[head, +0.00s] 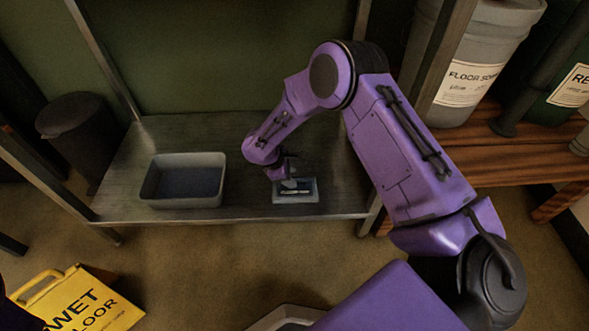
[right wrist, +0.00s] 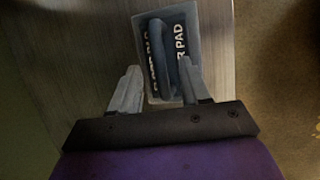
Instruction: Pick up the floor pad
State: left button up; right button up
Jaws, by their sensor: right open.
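The floor pad (head: 309,194) is a small grey-blue pad lying on the metal shelf, right of the grey tub. In the right wrist view the floor pad (right wrist: 197,30) shows white "FLOOR PAD" lettering and a raised dark handle (right wrist: 156,45) along its middle. My right gripper (head: 287,183) is over the pad, pointing down. In the right wrist view its open fingers (right wrist: 159,72) lie on either side of the handle's near end, with nothing held between them. I cannot tell their exact height above the pad. My left gripper is not in view.
A grey tub (head: 183,195) stands on the metal shelf (head: 130,180) left of the pad. Shelf posts rise at its corners. A yellow wet floor sign (head: 85,300) is at lower left, a dark bin (head: 70,135) at left. Labelled buckets (head: 470,70) stand on wooden shelving at right.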

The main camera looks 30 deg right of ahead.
aim_at(293, 178)
jog(key=b+x, duration=0.1)
jog(key=x, duration=0.2)
jog(key=shift+d+f, duration=0.15)
jog(key=shift+f, duration=0.1)
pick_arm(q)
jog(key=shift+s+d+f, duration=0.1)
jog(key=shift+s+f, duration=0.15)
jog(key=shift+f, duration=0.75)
pick_arm(e)
jog(key=shift+r, duration=0.1)
grip_shut()
jog(key=shift+r, duration=0.1)
